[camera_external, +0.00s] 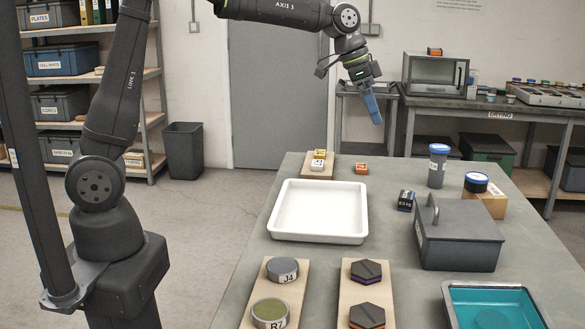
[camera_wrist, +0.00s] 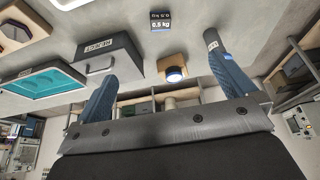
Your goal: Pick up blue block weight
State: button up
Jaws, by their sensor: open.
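The block weight (camera_external: 406,200) is a small dark block with a blue band and white lettering. It sits on the table between the white tray and the grey lidded box. It also shows at the top of the wrist view (camera_wrist: 163,20), where its label reads 0.5 kg. My gripper (camera_external: 374,116) hangs high above the far part of the table, well clear of the block. Its two blue fingers are spread apart in the wrist view (camera_wrist: 163,66), with nothing held between them.
The white tray (camera_external: 319,238) is left of the block. The grey box (camera_external: 459,248) with a raised handle is close on its right. A blue-capped cylinder (camera_external: 437,170) and a wooden block with a dark round piece (camera_external: 486,203) stand behind. A teal tray (camera_external: 495,292) is nearer.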

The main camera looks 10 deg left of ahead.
jog(key=c, duration=0.6)
jog(key=shift+o, duration=0.2)
jog(key=shift+f, duration=0.1)
jog(key=m+g, duration=0.1)
jog(key=m, duration=0.2)
send_near(405, 194)
jog(key=x, duration=0.4)
jog(key=shift+w, duration=0.35)
jog(key=shift+s+x, duration=0.15)
jog(key=shift+x, duration=1.4)
jog(key=shift+s+x, duration=0.2)
jog(key=shift+x, duration=1.35)
